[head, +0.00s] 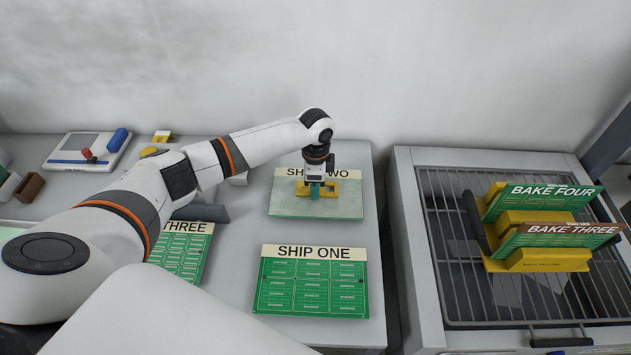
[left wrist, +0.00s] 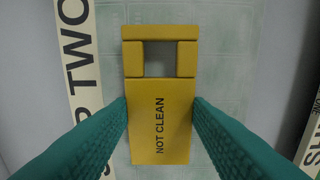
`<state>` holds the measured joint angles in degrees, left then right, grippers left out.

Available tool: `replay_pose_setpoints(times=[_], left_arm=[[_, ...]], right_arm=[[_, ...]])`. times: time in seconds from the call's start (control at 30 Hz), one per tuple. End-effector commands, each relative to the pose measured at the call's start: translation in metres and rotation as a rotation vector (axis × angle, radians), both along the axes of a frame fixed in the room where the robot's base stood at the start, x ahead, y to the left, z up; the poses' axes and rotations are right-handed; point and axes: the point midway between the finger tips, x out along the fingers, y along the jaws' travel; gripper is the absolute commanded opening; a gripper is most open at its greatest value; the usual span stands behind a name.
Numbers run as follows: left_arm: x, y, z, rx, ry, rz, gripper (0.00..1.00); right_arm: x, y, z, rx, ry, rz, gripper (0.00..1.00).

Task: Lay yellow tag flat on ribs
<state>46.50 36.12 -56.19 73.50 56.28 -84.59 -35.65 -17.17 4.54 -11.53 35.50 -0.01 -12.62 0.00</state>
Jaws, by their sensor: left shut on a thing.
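The yellow tag (head: 345,188) has a square opening at one end and reads NOT CLEAN in the left wrist view (left wrist: 160,120). My left gripper (head: 316,190) points down over the SHIP TWO panel (head: 290,207). Its teal fingers (left wrist: 160,105) are at the tag's two long sides and hold it. The tag lies level over the pale panel; I cannot tell whether it touches it. Wire bars (head: 455,270) run across the grey-framed tray at the right and may be the ribs. My right gripper is not in view.
A yellow holder (head: 540,262) on the bars carries the green BAKE FOUR board (head: 545,203) and BAKE THREE board (head: 540,240). The green SHIP ONE board (head: 311,285) lies in front of SHIP TWO. A gap separates the table from the tray. A white device (head: 75,150) stands at back left.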

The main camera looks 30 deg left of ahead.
Motion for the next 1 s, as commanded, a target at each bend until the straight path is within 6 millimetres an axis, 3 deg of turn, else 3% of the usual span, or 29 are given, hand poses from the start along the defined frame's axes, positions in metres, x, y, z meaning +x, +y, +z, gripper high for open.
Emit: replay_pose_setpoints(times=[0.67,0.7,0.83,1.0], left_arm=[[0.0,0.0,-0.012,0.0,0.001,0.0,0.23],[0.0,0.0,-0.012,0.0,0.001,0.0,0.47],[-0.001,-0.001,-0.013,0.0,0.003,-0.001,0.69],[-0.002,-0.001,-0.014,0.001,0.007,-0.001,0.7]], right_arm=[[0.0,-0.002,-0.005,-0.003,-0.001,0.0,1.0],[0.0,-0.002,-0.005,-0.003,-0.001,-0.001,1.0],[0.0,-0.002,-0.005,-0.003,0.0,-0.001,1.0],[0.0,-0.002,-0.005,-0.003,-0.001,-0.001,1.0]])
